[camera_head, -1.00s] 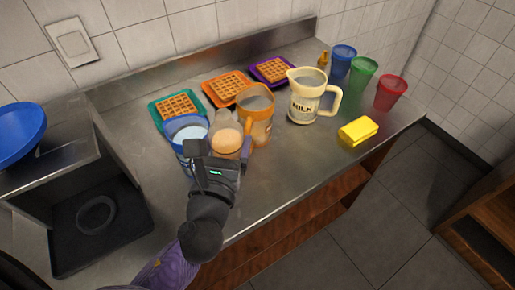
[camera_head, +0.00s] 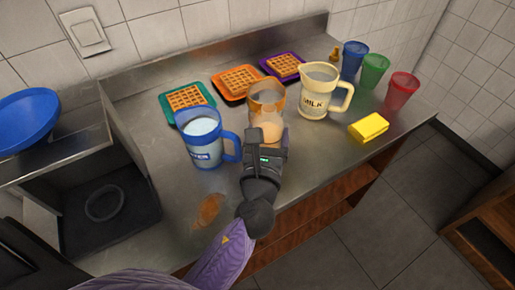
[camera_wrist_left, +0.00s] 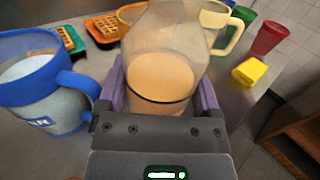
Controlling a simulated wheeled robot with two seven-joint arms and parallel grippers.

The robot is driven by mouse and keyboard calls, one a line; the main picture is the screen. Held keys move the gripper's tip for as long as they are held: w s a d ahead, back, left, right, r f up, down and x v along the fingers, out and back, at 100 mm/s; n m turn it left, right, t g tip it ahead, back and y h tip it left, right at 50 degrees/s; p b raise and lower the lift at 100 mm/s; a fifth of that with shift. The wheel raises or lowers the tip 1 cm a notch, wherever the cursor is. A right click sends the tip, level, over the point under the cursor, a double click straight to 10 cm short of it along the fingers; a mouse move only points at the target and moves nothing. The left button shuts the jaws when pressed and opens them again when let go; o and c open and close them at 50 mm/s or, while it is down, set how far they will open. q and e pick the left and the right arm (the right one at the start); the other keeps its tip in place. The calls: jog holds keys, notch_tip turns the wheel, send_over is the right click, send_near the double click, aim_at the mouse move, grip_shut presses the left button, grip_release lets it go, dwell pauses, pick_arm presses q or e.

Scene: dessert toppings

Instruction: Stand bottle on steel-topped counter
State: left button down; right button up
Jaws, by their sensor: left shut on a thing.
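The bottle (camera_wrist_left: 160,75) is clear with peach-coloured contents in its lower part. In the left wrist view it stands roughly upright between the purple fingers of my left gripper (camera_wrist_left: 158,98), which is shut on it. In the head view the bottle (camera_head: 268,132) is partly hidden by my left gripper (camera_head: 266,140) and overlaps the orange pitcher behind it. I cannot tell whether its base touches the steel counter (camera_head: 330,150). My right gripper is in neither view.
A blue pitcher (camera_head: 203,145) stands close left of the bottle, an orange pitcher (camera_head: 266,92) behind, a milk pitcher (camera_head: 316,95) to the right. A yellow sponge (camera_head: 368,127) and several cups are farther right. A brown stain (camera_head: 208,211) marks the counter's front.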

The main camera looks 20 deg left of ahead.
pick_arm(q)
notch_tip(320, 180, down, 4)
jog(key=shift+b, duration=0.85)
notch_tip(320, 180, down, 4)
jog(key=b, duration=0.2)
jog(key=shift+r+b, duration=0.15)
jog(key=shift+b, duration=0.25)
jog(key=shift+r, duration=0.3)
jog(key=shift+f, duration=0.1)
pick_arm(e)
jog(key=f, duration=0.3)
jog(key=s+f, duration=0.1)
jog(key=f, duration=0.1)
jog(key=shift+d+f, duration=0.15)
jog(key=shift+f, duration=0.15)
pick_arm(q)
grip_release()
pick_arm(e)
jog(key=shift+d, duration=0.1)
pick_arm(q)
jog(key=shift+p, duration=0.3)
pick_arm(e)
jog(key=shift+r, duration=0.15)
